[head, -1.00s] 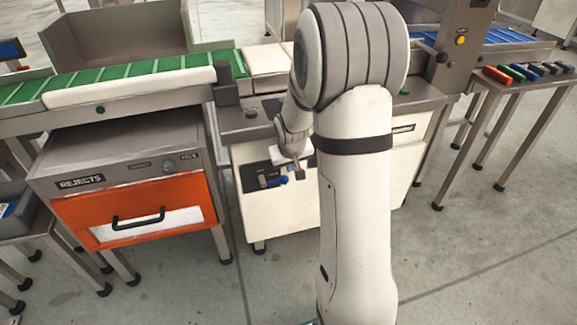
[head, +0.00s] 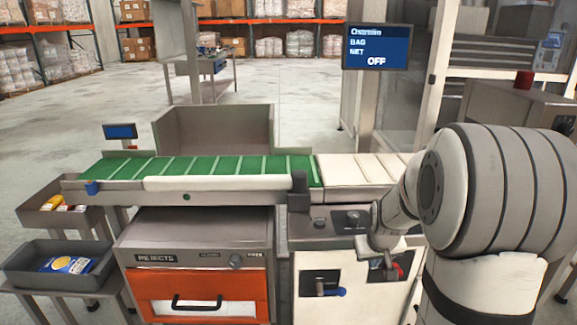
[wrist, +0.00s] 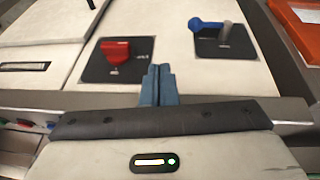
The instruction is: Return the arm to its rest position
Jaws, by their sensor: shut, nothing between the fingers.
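My gripper shows in the wrist view (wrist: 158,85) with its two blue-grey fingers together and nothing between them. It points toward the white cabinet front (wrist: 75,65), which carries a red knob (wrist: 116,50) and a blue-handled lever (wrist: 208,25). In the head view my white arm fills the right side and bends down in front of the same cabinet (head: 310,265). My gripper is mostly hidden there behind the wrist, near the red knob (head: 397,269). The blue-handled lever (head: 330,291) is left of it.
A green belt conveyor (head: 215,167) runs above the rejects cabinet (head: 140,232) with its orange drawer (head: 240,285). Grey trays (head: 50,265) stand at the left. A screen (head: 377,46) reads OFF. Open floor (head: 60,130) lies behind.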

